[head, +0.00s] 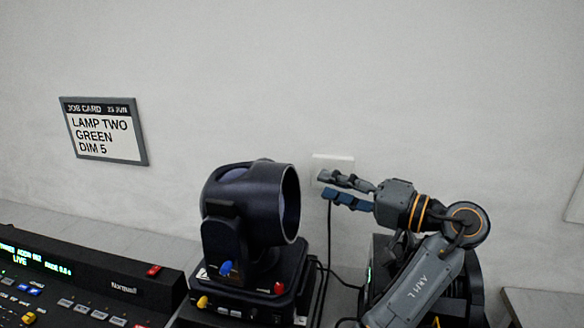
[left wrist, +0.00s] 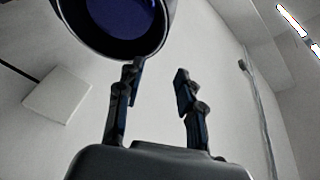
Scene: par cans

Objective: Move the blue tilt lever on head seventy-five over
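A black moving-head lamp (head: 250,205) stands on its base at centre, its round lens facing right. My left gripper (head: 334,187) is right of the lamp, near the wall, level with the lens and well apart from the blue lever. Its two fingers point left, are parted and hold nothing. In the left wrist view the open fingers (left wrist: 158,95) show with the lens rim (left wrist: 128,50) just beyond. My right gripper is not in view.
A red knob (head: 278,288) and a yellow knob (head: 202,302) sit on the lamp's base. A lighting console (head: 85,290) stands at left. A second dark unit is partly hidden behind my left arm. Cables run beside the lamp; a job card (head: 103,131) hangs on the wall.

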